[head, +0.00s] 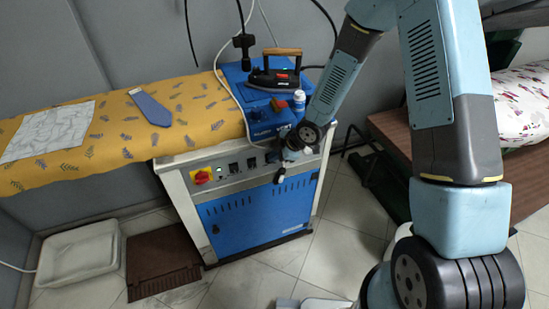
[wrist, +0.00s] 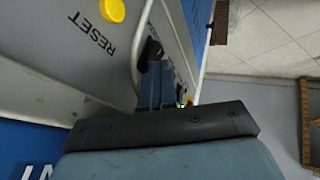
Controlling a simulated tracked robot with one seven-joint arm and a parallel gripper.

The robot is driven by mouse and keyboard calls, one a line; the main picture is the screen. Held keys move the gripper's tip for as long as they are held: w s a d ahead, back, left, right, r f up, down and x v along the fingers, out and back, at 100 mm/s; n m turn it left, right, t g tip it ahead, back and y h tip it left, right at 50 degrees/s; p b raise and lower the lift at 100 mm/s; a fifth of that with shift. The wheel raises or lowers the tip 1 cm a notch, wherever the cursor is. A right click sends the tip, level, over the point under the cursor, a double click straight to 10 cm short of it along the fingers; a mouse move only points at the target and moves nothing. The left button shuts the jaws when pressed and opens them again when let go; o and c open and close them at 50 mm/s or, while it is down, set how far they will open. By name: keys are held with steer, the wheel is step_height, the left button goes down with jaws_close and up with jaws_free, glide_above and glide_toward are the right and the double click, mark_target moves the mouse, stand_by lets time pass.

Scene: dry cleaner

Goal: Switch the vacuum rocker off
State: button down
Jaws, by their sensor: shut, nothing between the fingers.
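The blue and white ironing unit has a pale front panel (head: 214,174) with several black rockers; their labels are too small to read, so I cannot tell which is the vacuum one. One rocker (head: 251,163) shows left of my gripper (head: 281,176), which is at the panel's right part. In the wrist view, my gripper's blue-grey fingers (wrist: 155,84) are together and empty, their tips close to or touching a black rocker (wrist: 151,51). The fingers partly hide it, and its position cannot be made out.
A red knob on yellow (head: 202,177) sits at the panel's left. A yellow button (wrist: 112,10) marked RESET shows in the wrist view. An iron (head: 274,75) and white bottle (head: 299,99) stand on top. A metal guard bar (wrist: 143,40) runs beside the fingers.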

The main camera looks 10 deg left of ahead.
steer(key=shift+w+r, duration=0.1)
steer(key=shift+r, duration=0.4)
steer(key=s+v, duration=0.2)
steer(key=v, duration=0.9)
steer(key=shift+d, duration=0.35)
stand_by(0.7)
